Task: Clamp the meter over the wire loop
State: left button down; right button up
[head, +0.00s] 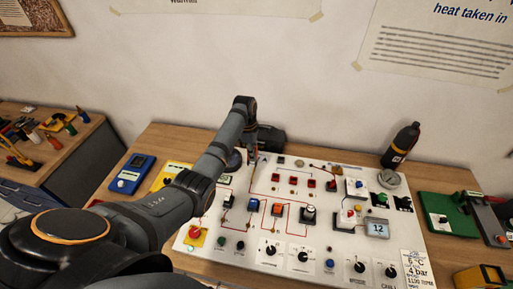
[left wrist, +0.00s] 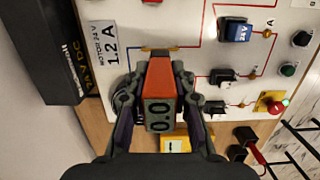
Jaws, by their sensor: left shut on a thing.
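The clamp meter (left wrist: 160,78) has a red-orange body and a dark display reading 0.0. In the left wrist view my left gripper (left wrist: 160,92) is shut on its sides, one finger on each. In the head view this gripper (head: 252,150) is at the back left of the white panel, and the arm hides much of that spot. A thin yellow and blue piece (left wrist: 158,49) shows just past the meter's far end. I cannot tell whether it is the wire loop or part of the meter, nor whether the meter's jaws are around a wire. My right gripper is not in view.
The white panel (head: 330,243) holds several switches, knobs and red lines. A black bottle (head: 400,146) and a green device (head: 447,212) stand to the right. A blue meter (head: 131,174) lies on the bare wood at left. A dark box (left wrist: 62,50) stands beside the panel.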

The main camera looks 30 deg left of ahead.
pick_arm(q)
jog(key=shift+w+f, duration=0.1)
jog(key=shift+f, duration=0.45)
jog(key=shift+f+b, duration=1.8)
jog(key=shift+f, duration=1.8)
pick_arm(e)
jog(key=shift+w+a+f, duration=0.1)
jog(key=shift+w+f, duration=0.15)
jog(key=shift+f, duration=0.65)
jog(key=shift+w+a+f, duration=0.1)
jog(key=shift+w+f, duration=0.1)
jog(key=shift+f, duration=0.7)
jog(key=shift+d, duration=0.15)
